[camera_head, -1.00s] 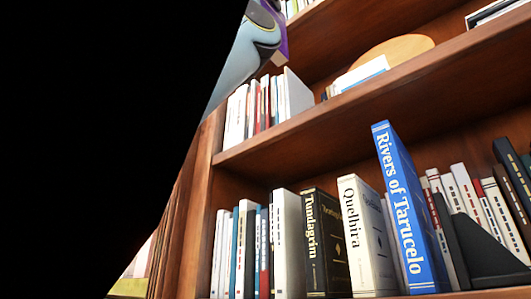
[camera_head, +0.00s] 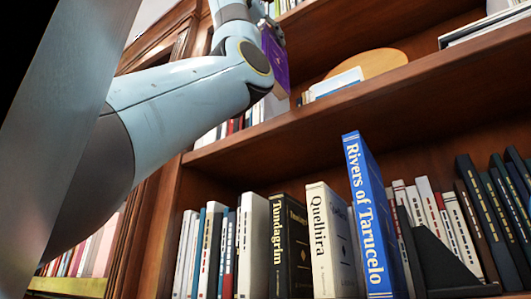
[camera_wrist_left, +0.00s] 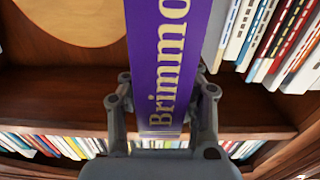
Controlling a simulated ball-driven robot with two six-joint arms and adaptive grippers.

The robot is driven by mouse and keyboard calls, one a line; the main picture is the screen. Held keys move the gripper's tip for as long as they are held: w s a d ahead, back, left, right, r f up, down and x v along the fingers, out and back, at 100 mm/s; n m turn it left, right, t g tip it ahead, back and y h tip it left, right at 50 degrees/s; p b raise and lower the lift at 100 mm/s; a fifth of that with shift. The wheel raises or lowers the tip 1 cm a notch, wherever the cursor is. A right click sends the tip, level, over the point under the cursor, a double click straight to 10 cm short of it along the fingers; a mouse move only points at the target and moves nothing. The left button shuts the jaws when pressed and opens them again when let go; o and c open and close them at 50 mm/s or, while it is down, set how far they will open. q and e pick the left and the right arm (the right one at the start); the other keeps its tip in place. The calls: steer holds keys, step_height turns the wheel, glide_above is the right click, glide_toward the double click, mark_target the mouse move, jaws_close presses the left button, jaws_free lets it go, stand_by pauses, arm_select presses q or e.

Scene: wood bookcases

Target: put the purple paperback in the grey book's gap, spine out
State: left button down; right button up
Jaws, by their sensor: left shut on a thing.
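The purple paperback (camera_head: 275,62) is held upright at the upper shelf, in front of the bookcase. It also shows in the left wrist view (camera_wrist_left: 168,50), with "Brimmo" in pale letters on the face toward that camera. My left gripper (camera_wrist_left: 166,112) is shut on it, a finger on each side. In the head view this gripper is at the top edge and partly cut off. I cannot tell which book is the grey one, and no gap for it is clearly visible. My right gripper is not in view.
Upright books, with "Tundagrim" (camera_head: 290,245), "Quelhira" (camera_head: 332,240) and "Rivers of Tarucelo" (camera_head: 370,215), fill much of the lower shelf. A dark bookend (camera_head: 440,262) stands right of them.

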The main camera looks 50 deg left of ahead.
arm_select(q)
steer(key=f+p+x, duration=0.2)
steer(key=p+x, duration=0.1)
steer(key=x, duration=1.1)
steer(key=shift+w+f, duration=0.2)
steer(key=shift+w, duration=0.05)
steer(key=shift+f, duration=0.2)
stand_by(0.6)
steer(key=c, duration=0.9)
jaws_free()
steer(key=v, duration=1.2)
